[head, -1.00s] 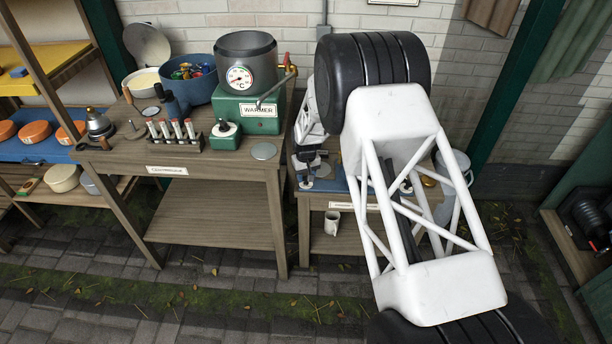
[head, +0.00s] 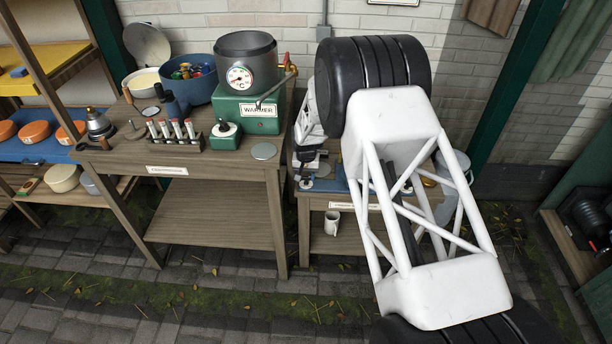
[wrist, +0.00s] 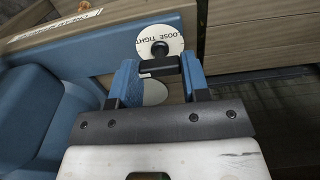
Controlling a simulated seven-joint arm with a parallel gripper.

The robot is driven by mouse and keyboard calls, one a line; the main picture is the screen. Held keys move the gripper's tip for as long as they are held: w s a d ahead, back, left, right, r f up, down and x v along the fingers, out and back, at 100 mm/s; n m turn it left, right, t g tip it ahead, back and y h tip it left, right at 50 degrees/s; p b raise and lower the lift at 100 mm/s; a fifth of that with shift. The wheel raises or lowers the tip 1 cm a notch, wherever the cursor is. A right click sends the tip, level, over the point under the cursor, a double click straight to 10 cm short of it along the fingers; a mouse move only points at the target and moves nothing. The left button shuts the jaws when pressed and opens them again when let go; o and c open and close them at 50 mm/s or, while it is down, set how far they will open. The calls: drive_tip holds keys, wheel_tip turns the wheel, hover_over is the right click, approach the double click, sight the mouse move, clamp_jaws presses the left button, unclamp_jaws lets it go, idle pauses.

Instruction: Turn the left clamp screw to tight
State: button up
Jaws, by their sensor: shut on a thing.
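In the wrist view a black clamp screw handle (wrist: 159,65) lies crosswise between the two blue fingers of my gripper (wrist: 160,69). The gripper is shut on it. Just beyond stands its round white dial (wrist: 174,45), printed LOOSE and TIGHT, with a dark knob at its middle. The handle and fingers hide the dial's lower part, so I cannot read the setting. A second pale disc (wrist: 154,92) shows partly between the fingers. In the head view my gripper is small and dark beside the blue clamp base (head: 325,185), mostly hidden by my arm.
A blue padded-looking block (wrist: 40,115) is close on the left in the wrist view. A wooden bench (head: 220,165) with a green warmer (head: 245,118) and a pot stands left of the arm. A white mug (head: 332,222) sits on the lower shelf.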

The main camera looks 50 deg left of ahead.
sight(306, 177)
drive_tip(key=o, duration=0.9)
drive_tip(key=shift+r, duration=0.1)
drive_tip(key=shift+r, duration=3.8)
